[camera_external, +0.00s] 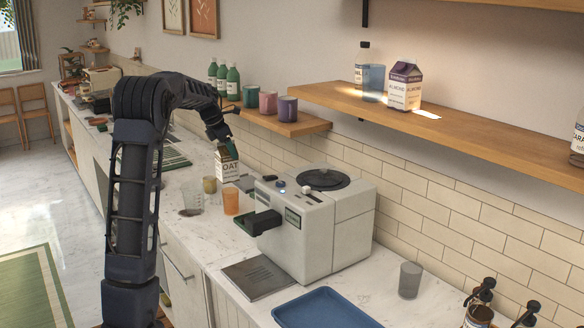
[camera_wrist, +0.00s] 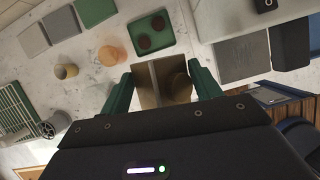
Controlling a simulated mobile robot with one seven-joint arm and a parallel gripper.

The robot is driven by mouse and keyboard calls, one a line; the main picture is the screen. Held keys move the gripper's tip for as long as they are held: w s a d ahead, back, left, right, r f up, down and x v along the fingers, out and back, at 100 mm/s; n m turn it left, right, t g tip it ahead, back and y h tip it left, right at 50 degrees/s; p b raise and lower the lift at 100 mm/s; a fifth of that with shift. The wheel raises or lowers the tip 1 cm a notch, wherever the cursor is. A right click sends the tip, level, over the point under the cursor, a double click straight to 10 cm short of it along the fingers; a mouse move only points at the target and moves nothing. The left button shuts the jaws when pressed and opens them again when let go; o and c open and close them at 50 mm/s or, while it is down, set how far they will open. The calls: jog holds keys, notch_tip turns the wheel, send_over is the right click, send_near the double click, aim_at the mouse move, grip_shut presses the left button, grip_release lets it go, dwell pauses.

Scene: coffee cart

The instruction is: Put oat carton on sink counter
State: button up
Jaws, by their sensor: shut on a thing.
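The oat carton (camera_external: 228,166) is white with a brown top and the word OAT on its face. In the external view it is upright below my gripper (camera_external: 222,141), beside the coffee machine. My gripper (camera_wrist: 163,85) in the wrist view has its green fingers on both sides of the carton's brown top (camera_wrist: 152,84) and is shut on it. Whether the carton's base touches the counter is hard to tell. The marble counter (camera_external: 215,235) runs along the wall. Which stretch is the sink counter is unclear; a green rack (camera_external: 174,160) lies farther back.
The grey coffee machine (camera_external: 318,222) stands right of the carton. An orange cup (camera_external: 231,202), a clear cup (camera_external: 192,198) and a tan cup (camera_external: 209,185) stand nearby. A low shelf (camera_external: 305,126) with several mugs is above. A blue tray (camera_external: 325,310) lies in front.

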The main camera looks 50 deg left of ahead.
jog(key=s+a+f+n, duration=0.1)
jog(key=s+a+f, duration=0.3)
jog(key=s+a, duration=0.2)
notch_tip(320, 180, down, 20)
jog(key=shift+s+d, duration=0.15)
dwell(0.4)
jog(key=o, duration=1.8)
jog(key=shift+f, duration=0.1)
jog(key=shift+o, duration=0.2)
jog(key=v, duration=1.2)
jog(key=shift+d, duration=0.3)
